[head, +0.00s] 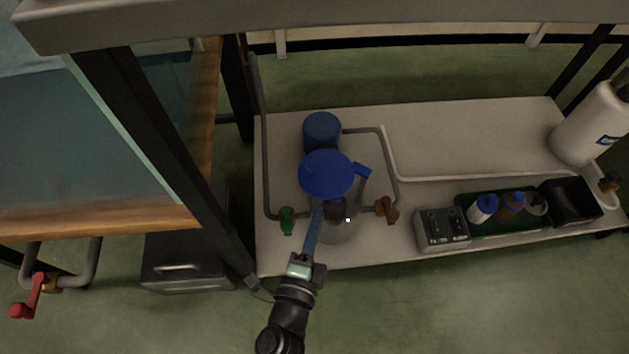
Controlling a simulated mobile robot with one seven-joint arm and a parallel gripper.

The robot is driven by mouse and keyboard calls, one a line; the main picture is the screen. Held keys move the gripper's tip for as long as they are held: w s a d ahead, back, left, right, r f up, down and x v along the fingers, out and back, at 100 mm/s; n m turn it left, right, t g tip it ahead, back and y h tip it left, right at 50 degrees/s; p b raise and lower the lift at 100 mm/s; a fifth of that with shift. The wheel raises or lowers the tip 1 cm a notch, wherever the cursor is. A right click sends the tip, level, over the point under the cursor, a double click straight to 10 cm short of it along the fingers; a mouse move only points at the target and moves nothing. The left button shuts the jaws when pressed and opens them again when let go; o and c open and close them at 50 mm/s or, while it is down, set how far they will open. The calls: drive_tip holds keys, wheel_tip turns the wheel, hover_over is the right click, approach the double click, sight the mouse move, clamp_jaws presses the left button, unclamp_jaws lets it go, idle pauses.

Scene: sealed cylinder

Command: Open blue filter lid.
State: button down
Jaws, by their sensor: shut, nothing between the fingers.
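The blue filter lid (327,174) is a round disc in the middle of the head view, with a small blue tab (362,170) at its right. It appears raised and tilted back from the grey filter cylinder (345,229), which stands on the low pale platform. My gripper (335,205) is shut and empty, at the near edge of the lid and over the cylinder. My arm reaches in from the bottom. The gripper hides part of the cylinder's top, and I cannot tell whether it touches the lid.
A darker blue canister (322,131) stands behind the lid. Pipes with a green valve (287,220) and a brass valve (386,209) flank the cylinder. A control box (441,228) and a green tray (466,232) with bottles stand right. A dark post (170,160) rises left.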

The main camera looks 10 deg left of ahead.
sight(314, 188)
drive_tip(key=w, duration=0.2)
drive_tip(key=w+b, duration=0.1)
drive_tip(key=w, duration=0.2)
drive_tip(key=w+f, duration=0.1)
drive_tip(key=w, duration=0.1)
drive_tip(key=shift+w+d, duration=0.15)
drive_tip(key=shift+d, duration=0.1)
drive_tip(key=shift+w+a+f, duration=0.15)
drive_tip(key=shift+w+a, duration=0.7)
drive_tip(key=shift+a, duration=0.05)
drive_tip(key=shift+w+a+b, duration=0.35)
drive_tip(key=shift+w+a, duration=0.15)
drive_tip(key=shift+w, duration=0.1)
